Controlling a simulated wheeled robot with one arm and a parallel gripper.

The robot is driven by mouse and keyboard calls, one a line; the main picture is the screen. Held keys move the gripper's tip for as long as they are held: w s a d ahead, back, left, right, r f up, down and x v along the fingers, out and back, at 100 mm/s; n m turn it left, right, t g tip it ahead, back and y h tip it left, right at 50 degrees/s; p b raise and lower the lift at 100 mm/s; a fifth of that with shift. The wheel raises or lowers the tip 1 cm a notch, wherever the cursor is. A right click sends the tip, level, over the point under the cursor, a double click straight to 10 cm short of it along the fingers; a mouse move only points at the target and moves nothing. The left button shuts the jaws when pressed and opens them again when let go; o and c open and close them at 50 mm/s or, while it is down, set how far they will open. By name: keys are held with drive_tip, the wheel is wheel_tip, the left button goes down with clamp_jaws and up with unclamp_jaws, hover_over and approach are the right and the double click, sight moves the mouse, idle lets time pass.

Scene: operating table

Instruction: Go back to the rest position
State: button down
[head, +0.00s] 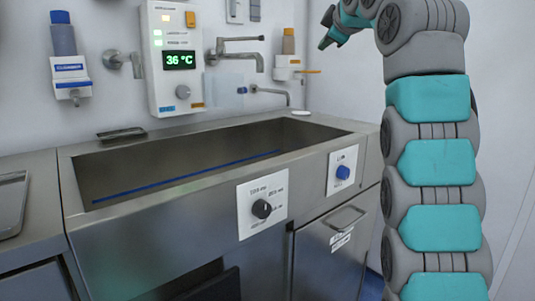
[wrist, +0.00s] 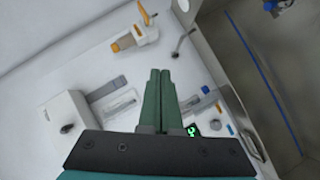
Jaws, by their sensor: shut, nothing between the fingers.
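My gripper (head: 328,41) is at the top of the head view, right of the wall fixtures, raised above the sink's right end. In the wrist view the two green fingers of my gripper (wrist: 160,73) lie side by side, pressed together with nothing between them. My teal and grey arm rises along the right side of the head view and bends over at the top. The gripper touches nothing that I can see.
On the wall are a control box (head: 178,90) reading 36 °C, a faucet (head: 240,50) and dispensers (head: 69,70). The sink basin looks empty apart from a blue strip.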

drive_tip(key=s+d+f+m+g+h, duration=0.1)
drive_tip(key=s+f+m+g, duration=0.45)
drive_tip(key=f, duration=0.75)
drive_tip(key=s+d+f+m+g+h, duration=0.1)
drive_tip(key=s+f+m+g, duration=0.2)
drive_tip(key=s+f, duration=0.75)
drive_tip(key=s+f+m+g, duration=0.5)
drive_tip(key=s+f+g, duration=0.2)
drive_tip(key=s+f, duration=2.4)
drive_tip(key=s, duration=0.3)
drive_tip(key=shift+s+a+g, duration=0.25)
drive_tip(key=shift+a+g, duration=0.1)
drive_tip(key=shift+a, duration=0.05)
drive_tip(key=shift+f+m, duration=0.1)
drive_tip(key=shift+m, duration=0.15)
drive_tip(key=shift+s, duration=0.1)
